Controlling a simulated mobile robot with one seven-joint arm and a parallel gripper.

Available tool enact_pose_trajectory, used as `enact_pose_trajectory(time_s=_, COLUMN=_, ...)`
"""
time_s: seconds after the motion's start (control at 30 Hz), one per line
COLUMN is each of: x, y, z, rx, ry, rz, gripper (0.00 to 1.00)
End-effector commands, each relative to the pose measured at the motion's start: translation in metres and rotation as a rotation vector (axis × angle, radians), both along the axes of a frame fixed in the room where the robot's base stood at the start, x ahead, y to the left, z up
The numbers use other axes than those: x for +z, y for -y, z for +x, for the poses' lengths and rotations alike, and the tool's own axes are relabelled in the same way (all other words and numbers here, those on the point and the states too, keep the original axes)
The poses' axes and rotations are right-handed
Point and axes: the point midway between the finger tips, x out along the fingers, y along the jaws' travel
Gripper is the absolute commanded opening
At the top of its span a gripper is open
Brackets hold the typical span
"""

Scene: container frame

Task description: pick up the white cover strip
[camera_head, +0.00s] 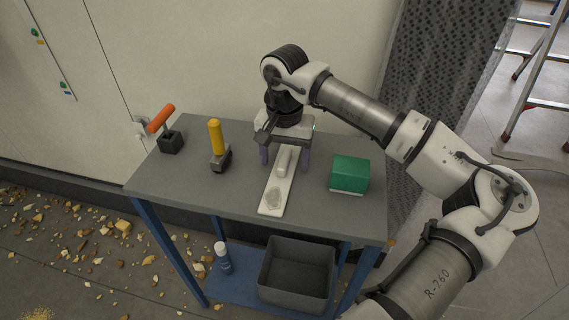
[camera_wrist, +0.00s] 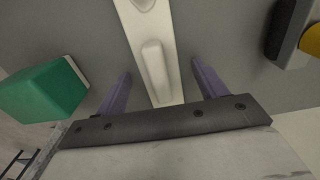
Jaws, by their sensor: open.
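The white cover strip (camera_head: 273,195) lies flat on the grey table top, long side running from front to back, with a raised white grip on its upper face. In the wrist view the strip (camera_wrist: 137,22) runs down between my fingers, its raised grip (camera_wrist: 155,65) near the middle. My gripper (camera_head: 284,160) points down over the back part of the strip. Its two purple fingers (camera_wrist: 160,78) are apart, one on each side of the strip, with gaps to both edges. Whether the fingertips reach the table cannot be told.
A green block (camera_head: 350,174) stands to the right of the strip; a yellow-handled tool (camera_head: 216,140) and an orange-handled tool (camera_head: 162,120) stand to the left. The lower shelf holds a grey bin (camera_head: 297,275) and a bottle (camera_head: 222,258). Debris (camera_head: 100,245) litters the floor.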

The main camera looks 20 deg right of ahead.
Motion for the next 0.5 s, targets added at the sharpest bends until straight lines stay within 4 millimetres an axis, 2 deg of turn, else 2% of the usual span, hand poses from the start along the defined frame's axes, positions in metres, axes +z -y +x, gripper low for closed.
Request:
enact_pose_trajectory(time_s=0.2, x=-0.0025, y=0.0002, z=0.0001, rx=-0.001, ry=0.001, rz=-0.001, gripper=0.71)
enact_pose_trajectory(time_s=0.5, x=-0.0022, y=0.0003, z=0.0001, rx=-0.001, ry=0.001, rz=-0.001, gripper=0.33)
